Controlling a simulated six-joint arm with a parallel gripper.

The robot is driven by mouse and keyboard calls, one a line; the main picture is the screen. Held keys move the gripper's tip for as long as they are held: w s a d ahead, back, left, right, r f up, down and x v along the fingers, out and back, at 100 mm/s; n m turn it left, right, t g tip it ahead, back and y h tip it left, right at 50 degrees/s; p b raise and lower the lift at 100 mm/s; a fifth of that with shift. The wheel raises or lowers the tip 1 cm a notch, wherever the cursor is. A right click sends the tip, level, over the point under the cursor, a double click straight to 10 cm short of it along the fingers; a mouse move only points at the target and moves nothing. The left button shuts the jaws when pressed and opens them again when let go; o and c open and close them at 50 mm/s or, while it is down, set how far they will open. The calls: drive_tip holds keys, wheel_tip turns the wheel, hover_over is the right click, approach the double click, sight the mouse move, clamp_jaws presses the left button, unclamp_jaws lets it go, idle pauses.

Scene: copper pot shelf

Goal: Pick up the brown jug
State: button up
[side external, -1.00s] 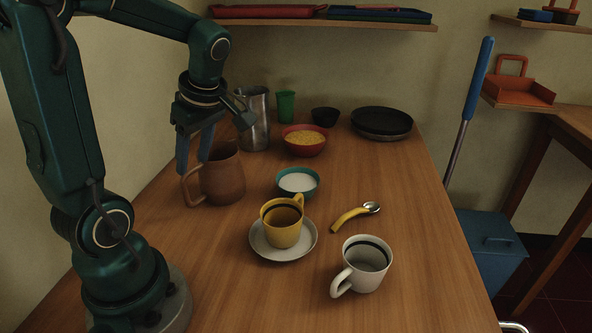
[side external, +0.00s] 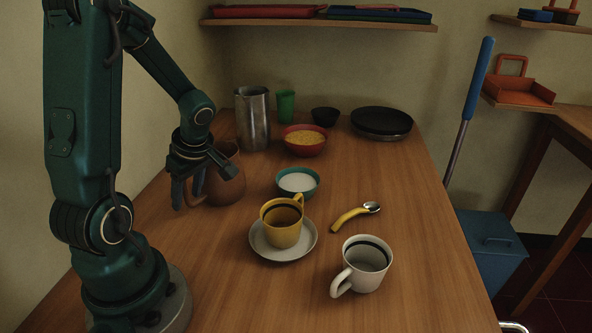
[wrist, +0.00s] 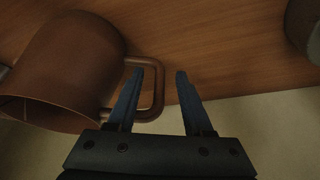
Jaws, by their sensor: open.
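The brown jug (side external: 228,191) stands on the table at the left in the side view, partly hidden behind my gripper (side external: 205,184). In the wrist view the jug (wrist: 68,62) lies at the left, with its loop handle (wrist: 157,88) toward the fingers. My gripper (wrist: 160,74) is open, with its two blue fingers apart. The outer bar of the handle shows between the fingers. The left finger overlaps the handle's opening; I cannot tell how deep it reaches. Neither finger is visibly closed on the handle.
A metal pitcher (side external: 252,122) stands behind the jug. A teal bowl (side external: 298,193), a yellow cup (side external: 281,232) on a saucer (side external: 259,249) and a white mug (side external: 364,271) stand to the right. A red bowl (side external: 305,151) is further back.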

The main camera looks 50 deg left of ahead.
clamp_jaws()
idle(1.4)
